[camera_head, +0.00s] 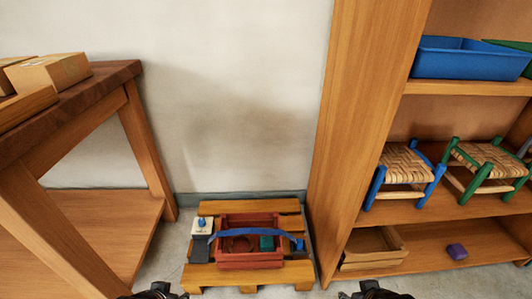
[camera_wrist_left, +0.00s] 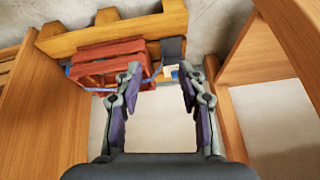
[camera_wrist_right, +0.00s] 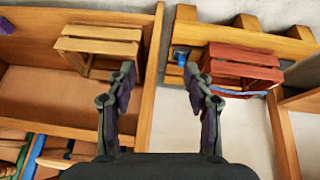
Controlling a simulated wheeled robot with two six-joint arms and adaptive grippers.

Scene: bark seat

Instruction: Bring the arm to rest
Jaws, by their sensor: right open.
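My left gripper (camera_head: 155,291) shows only at the bottom edge of the head view. In the left wrist view (camera_wrist_left: 159,72) its fingers are apart with nothing between them. My right gripper (camera_head: 370,290) also shows only at the bottom edge of the head view. In the right wrist view (camera_wrist_right: 159,70) its fingers are apart and empty. A stool with blue legs and a woven seat (camera_head: 404,165) stands on the middle shelf. A similar stool with green legs (camera_head: 486,160) stands to its right.
A red crate (camera_head: 249,262) with a blue band across it sits on a wooden pallet (camera_head: 250,207) on the floor. A wooden table (camera_head: 125,73) with boxes stands left.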

